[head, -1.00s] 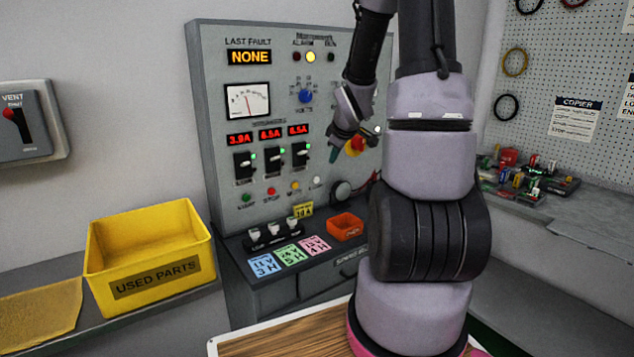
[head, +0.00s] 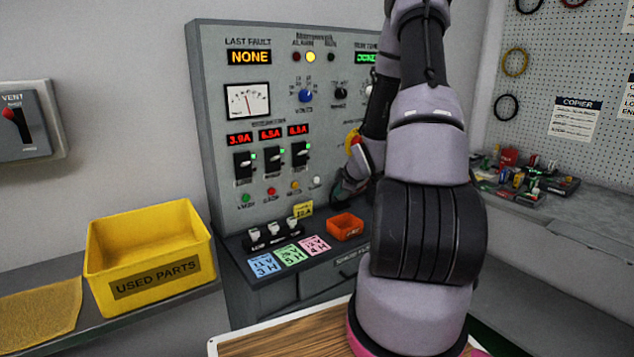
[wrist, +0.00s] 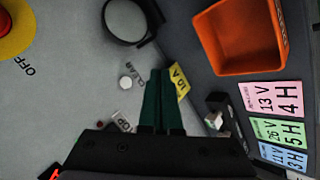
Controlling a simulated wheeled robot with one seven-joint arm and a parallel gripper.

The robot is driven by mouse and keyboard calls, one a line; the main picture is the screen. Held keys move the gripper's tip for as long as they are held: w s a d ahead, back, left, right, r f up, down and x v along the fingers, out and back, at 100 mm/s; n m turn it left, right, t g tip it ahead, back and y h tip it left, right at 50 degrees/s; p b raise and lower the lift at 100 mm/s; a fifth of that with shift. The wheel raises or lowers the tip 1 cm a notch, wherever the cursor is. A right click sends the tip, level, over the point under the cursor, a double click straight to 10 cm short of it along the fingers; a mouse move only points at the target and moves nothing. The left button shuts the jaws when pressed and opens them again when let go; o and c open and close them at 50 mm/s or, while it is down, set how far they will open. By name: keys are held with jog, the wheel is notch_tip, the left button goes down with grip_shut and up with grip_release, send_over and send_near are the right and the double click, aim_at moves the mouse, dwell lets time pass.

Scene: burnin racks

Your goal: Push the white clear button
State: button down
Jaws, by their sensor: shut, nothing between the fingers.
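The white clear button (head: 316,182) is the rightmost of the row of small round buttons on the grey panel (head: 225,60) in the head view. In the wrist view the white button (wrist: 126,82) sits beside the CLEAR lettering, left of my fingertips and apart from them in the picture. My gripper (wrist: 161,72) is shut and empty, with its two dark green fingers together in front of the panel. The gap from the fingertips to the panel surface is hard to judge. In the head view my arm hides part of the panel's right side.
A red and yellow OFF knob (wrist: 12,32) and a black ring (wrist: 130,20) stick out from the panel. An orange bin (head: 345,227) and colored cards (head: 289,255) lie on the ledge below. A yellow USED PARTS bin (head: 150,280) stands at left.

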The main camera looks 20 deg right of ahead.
jog(key=w+a, duration=0.1)
jog(key=w, duration=0.7)
jog(key=shift+w+a, duration=0.35)
jog(key=shift+a, duration=0.05)
jog(key=shift+w, duration=0.1)
dwell(1.7)
jog(key=shift+w, duration=0.3)
jog(key=shift+w+a, duration=0.15)
jog(key=shift+w, duration=0.25)
dwell(0.8)
jog(key=shift+s, duration=0.8)
jog(key=shift+s+d, duration=0.2)
jog(key=shift+s, duration=0.65)
jog(key=shift+s+d, duration=0.25)
jog(key=shift+s, duration=0.55)
jog(key=shift+s+d, duration=0.2)
jog(key=shift+s, duration=0.65)
